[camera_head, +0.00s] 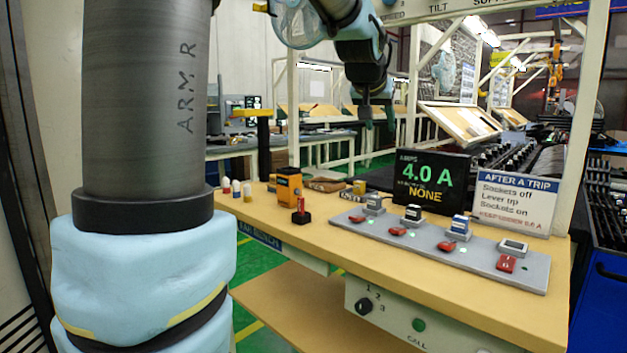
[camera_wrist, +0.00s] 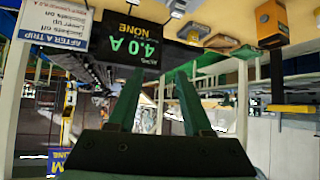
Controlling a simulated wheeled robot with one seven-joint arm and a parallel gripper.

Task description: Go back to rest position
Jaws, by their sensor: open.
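My gripper (camera_head: 378,118) hangs in the air above and behind the bench in the head view, with its fingers pointing down. Its two fingers are apart with nothing between them. The wrist view shows the same open gripper (camera_wrist: 156,90) against an upside-down scene. My arm runs from the large grey and light-blue link at the left to the wrist at the upper middle. The gripper is apart from the bench top (camera_head: 345,257) and touches nothing that I can see.
A grey panel (camera_head: 440,243) with several sockets and red levers lies on the bench. Behind it stand a display (camera_head: 432,178) reading 4.0 A, NONE and a white sign (camera_head: 513,204). An orange device (camera_head: 289,184) stands at the left. White posts frame the bench.

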